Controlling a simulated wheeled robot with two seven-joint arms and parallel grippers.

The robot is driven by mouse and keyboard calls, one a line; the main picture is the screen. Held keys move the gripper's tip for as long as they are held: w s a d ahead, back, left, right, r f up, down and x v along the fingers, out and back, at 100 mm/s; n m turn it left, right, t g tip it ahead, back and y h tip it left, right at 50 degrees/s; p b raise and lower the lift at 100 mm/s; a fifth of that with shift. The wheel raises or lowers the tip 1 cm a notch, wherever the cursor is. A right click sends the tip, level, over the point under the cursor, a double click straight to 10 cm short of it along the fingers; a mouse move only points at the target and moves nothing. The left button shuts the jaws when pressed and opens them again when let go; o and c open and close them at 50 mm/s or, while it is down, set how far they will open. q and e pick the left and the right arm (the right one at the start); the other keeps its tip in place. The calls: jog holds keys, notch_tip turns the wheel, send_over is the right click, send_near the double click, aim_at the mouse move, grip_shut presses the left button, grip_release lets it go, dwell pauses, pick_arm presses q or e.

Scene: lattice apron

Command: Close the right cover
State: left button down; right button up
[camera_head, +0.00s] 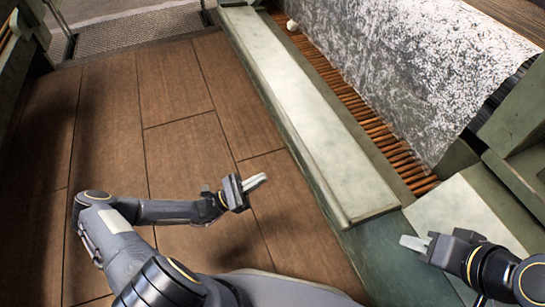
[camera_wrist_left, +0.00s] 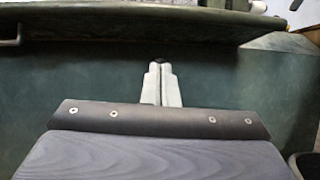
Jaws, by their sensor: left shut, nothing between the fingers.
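A long pale green cover (camera_head: 315,125) lies along the machine's edge in the head view, its near end beside my right gripper. A shorter pale panel (camera_head: 455,205) sits to its right; I cannot tell which of them is the right cover. My left gripper (camera_head: 256,182) is shut and empty over the brown floor, left of the long cover and apart from it. In the left wrist view its fingers (camera_wrist_left: 161,88) are together in front of a dark green wall (camera_wrist_left: 80,80). My right gripper (camera_head: 412,243) looks shut and empty near the shorter panel.
A slatted brown apron (camera_head: 340,95) runs beside the long cover, with white speckled material (camera_head: 410,65) to its right. Green frame parts (camera_head: 525,120) stand at the right. Brown floor tiles (camera_head: 110,130) lie clear at the left. A ledge (camera_wrist_left: 130,28) overhangs the wall.

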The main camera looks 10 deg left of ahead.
pick_arm(q)
jog(key=f+n+t, duration=0.1)
jog(key=b, duration=0.2)
send_near(304, 141)
jog(key=w+d, duration=0.2)
jog(key=d, duration=0.1)
jog(key=shift+w+r, duration=0.3)
jog(key=shift+r, duration=0.35)
